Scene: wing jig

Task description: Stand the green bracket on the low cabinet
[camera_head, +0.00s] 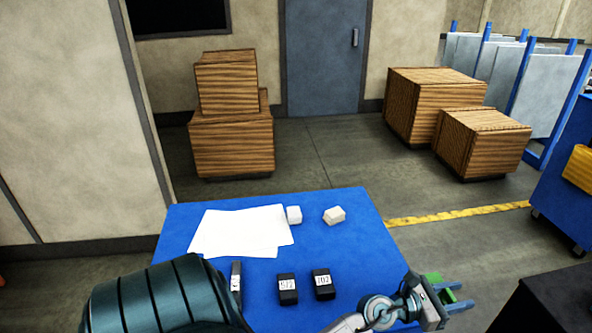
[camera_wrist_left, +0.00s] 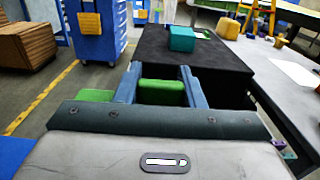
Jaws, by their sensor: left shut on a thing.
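The green bracket (camera_head: 434,278) is held in my left gripper (camera_head: 456,295), just off the right edge of the blue table. In the left wrist view, part of the green bracket (camera_wrist_left: 161,92) shows between the two blue-grey fingers of the left gripper (camera_wrist_left: 159,80), and another green part sticks out left of them. The gripper is shut on it. A black box-like unit, which looks like the low cabinet (camera_head: 553,307), stands at the lower right, apart from the bracket. In the left wrist view the low cabinet (camera_wrist_left: 160,52) lies ahead of the fingers. My right gripper is not seen.
A teal block (camera_wrist_left: 182,38) sits on the cabinet top. The blue table (camera_head: 345,225) bears white sheets (camera_head: 235,232), two white blocks (camera_head: 294,215) and several dark blocks (camera_head: 323,284). A grey table (camera_wrist_left: 285,90) flanks the cabinet. A blue cart (camera_wrist_left: 98,40) stands beyond, at left.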

